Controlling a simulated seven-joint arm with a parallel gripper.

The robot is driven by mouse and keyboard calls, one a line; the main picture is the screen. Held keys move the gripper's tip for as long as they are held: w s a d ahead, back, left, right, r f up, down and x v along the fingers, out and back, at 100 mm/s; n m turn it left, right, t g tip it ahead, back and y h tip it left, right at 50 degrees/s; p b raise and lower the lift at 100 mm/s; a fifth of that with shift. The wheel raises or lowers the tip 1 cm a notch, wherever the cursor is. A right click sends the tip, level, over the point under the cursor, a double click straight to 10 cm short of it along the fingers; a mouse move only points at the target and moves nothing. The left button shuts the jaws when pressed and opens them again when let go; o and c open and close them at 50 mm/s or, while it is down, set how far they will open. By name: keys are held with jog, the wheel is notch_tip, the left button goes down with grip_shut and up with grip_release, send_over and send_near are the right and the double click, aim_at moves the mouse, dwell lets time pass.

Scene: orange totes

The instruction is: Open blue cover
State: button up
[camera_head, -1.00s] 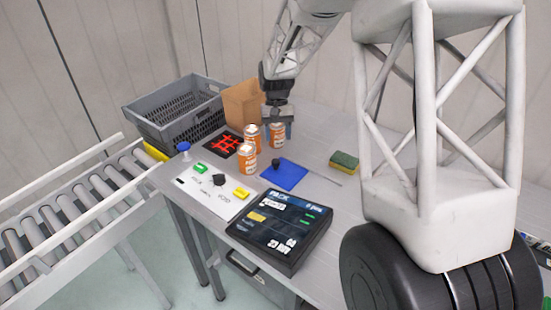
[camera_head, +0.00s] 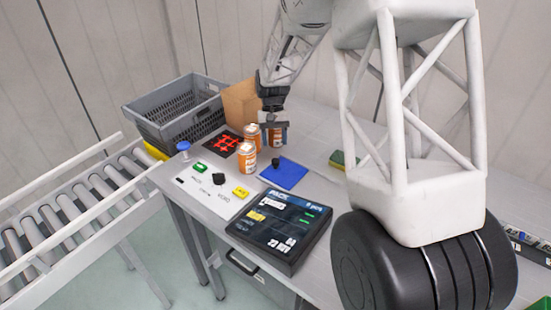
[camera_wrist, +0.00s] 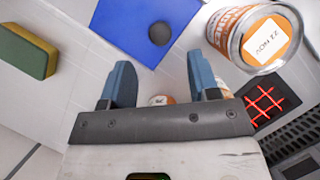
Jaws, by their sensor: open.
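The blue cover (camera_head: 284,173) is a flat blue square lying on the grey table, with a small dark knob (camera_head: 275,162) on it. In the wrist view the blue cover (camera_wrist: 130,22) shows at the top, with its round knob (camera_wrist: 160,33) standing up. My gripper (camera_head: 272,128) is above the table behind the cover, close to the rear orange-and-white can. In the wrist view my gripper (camera_wrist: 160,85) has its two blue fingers spread apart with nothing held between them. The fingers are apart from the cover and knob.
Orange-and-white cans stand left of and behind the cover, one can (camera_head: 247,163) in front and one (camera_wrist: 245,35) beside my right finger. A black panel (camera_head: 280,230), a white button board (camera_head: 216,188), a sponge (camera_wrist: 28,50), a cardboard box (camera_head: 240,103) and a grey crate (camera_head: 178,110) surround it.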

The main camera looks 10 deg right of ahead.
aim_at(276, 160)
jog(key=shift+x, duration=3.4)
jog(key=shift+c, duration=0.2)
grip_shut()
